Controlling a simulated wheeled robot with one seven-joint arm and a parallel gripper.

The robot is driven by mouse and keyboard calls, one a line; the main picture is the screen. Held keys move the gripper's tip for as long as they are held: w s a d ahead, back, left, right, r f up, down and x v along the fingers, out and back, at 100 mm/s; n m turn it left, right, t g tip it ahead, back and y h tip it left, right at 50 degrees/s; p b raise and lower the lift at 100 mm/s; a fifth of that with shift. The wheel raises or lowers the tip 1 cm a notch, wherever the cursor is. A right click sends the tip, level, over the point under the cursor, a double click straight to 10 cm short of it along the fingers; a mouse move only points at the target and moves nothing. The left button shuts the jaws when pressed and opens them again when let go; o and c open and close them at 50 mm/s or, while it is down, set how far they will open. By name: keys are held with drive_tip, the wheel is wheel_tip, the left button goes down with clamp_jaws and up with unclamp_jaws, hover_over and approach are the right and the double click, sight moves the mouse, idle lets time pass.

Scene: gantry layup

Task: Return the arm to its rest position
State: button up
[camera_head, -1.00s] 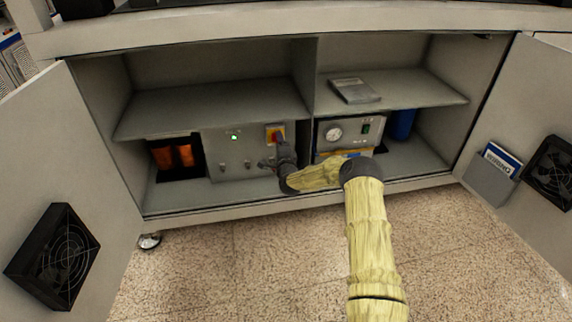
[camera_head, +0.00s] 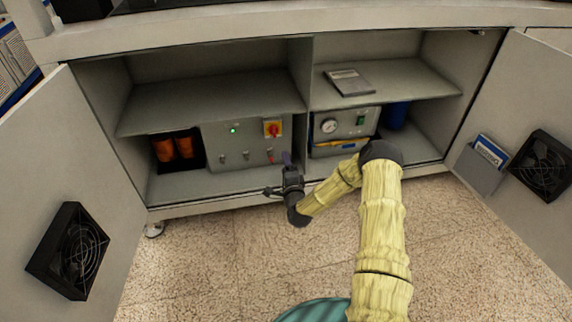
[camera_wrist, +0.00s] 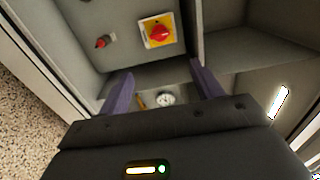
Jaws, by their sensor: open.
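My gripper (camera_head: 287,160) is at the front of the open cabinet, before the grey control box, with my yellow-sleeved arm bent behind it. In the wrist view its two purple-grey fingers (camera_wrist: 160,88) stand wide apart with nothing between them. The control box (camera_head: 240,145) sits on the lower left shelf. It has a lit green lamp (camera_head: 233,130) and a red rotary switch on a yellow plate (camera_head: 272,128). The switch also shows in the wrist view (camera_wrist: 159,32), beyond the fingers and apart from them.
Both cabinet doors stand open, each with a black fan, left (camera_head: 72,250) and right (camera_head: 541,166). Inside are orange cylinders (camera_head: 175,147), a gauge unit (camera_head: 342,128), a blue cylinder (camera_head: 397,114) and a grey flat item (camera_head: 349,82). The speckled floor in front is clear.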

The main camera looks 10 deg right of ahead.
drive_tip(key=shift+s, duration=0.3)
